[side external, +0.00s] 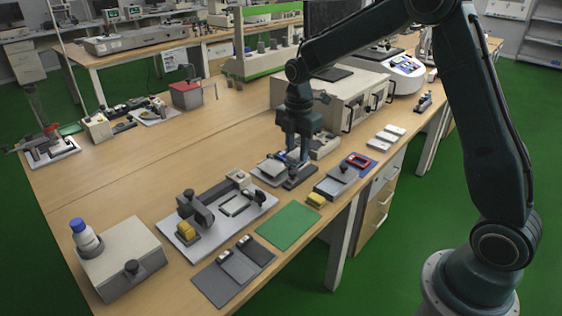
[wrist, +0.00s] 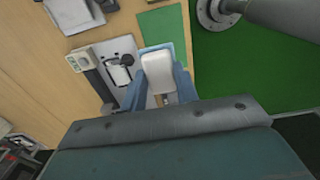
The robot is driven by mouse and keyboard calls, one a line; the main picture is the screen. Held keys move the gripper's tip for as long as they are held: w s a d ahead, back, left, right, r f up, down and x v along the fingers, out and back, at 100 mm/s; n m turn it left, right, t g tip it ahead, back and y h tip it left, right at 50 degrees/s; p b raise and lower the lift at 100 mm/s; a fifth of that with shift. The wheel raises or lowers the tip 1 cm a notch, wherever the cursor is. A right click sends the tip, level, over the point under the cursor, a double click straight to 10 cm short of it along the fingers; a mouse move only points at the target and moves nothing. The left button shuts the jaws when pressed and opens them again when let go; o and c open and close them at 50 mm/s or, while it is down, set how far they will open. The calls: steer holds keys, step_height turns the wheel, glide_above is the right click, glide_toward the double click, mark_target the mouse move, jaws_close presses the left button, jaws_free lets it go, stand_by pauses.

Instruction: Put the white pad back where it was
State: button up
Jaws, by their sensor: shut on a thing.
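My gripper (side external: 297,158) is in the middle of the bench, just above a dark grey block (side external: 300,177) beside a light grey fixture (side external: 268,168). In the wrist view my gripper (wrist: 159,92) has its two blue fingers on either side of the white pad (wrist: 158,72), shut on it. The pad points away from the wrist, with a light blue edge showing behind its far end. In the side view I cannot make out the pad apart from the fingers. Whether it touches anything below is unclear.
A green mat (side external: 288,226) lies in front, left of a grey fixture (side external: 337,184) and a yellow block (side external: 316,200). White pieces (side external: 386,137) lie to the right near the bench edge. A large beige cabinet (side external: 330,95) stands behind the gripper.

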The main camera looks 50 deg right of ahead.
steer(key=shift+f, duration=0.1)
step_height(320, 180, down, 20)
steer(key=shift+r, duration=0.1)
stand_by(1.0)
steer(key=o, duration=0.8)
steer(key=shift+o, duration=0.2)
step_height(320, 180, up, 12)
stand_by(0.6)
stand_by(0.4)
